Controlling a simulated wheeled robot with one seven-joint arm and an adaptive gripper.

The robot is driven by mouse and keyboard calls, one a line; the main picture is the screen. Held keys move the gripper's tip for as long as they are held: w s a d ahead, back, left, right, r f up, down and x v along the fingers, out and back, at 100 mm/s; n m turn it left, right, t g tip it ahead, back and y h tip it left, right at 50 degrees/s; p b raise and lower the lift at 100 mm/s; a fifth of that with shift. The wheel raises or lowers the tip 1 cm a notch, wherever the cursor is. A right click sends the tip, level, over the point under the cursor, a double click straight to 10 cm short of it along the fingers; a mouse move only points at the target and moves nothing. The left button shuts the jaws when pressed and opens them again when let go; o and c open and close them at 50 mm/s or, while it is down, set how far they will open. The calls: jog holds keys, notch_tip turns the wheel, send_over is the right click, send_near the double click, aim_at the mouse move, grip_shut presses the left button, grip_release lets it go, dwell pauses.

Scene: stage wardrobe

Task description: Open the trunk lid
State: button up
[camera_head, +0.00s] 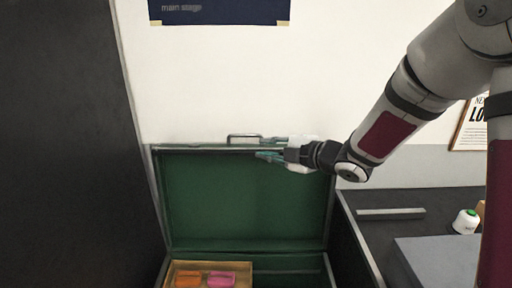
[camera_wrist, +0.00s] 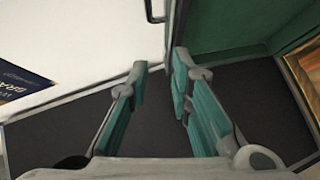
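The green trunk (camera_head: 292,263) stands low in the middle of the head view. Its lid (camera_head: 245,200) is raised to about upright, its green inner face showing. A metal handle (camera_head: 244,137) sits at the lid's top edge; it also shows in the wrist view (camera_wrist: 153,12). My gripper (camera_head: 262,148) is at the lid's top edge, right beside the handle. In the wrist view my gripper (camera_wrist: 160,66) has its teal fingers apart, with the lid's edge running toward the gap between them. I cannot tell whether a finger touches the lid.
A wooden tray (camera_head: 246,268) in the trunk holds an orange and a pink item. A dark panel (camera_head: 65,140) stands at left. At right, a dark surface (camera_head: 385,232) carries a white spool (camera_head: 465,222) and a grey box (camera_head: 440,262). A white wall is behind.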

jog(key=shift+v, duration=0.85)
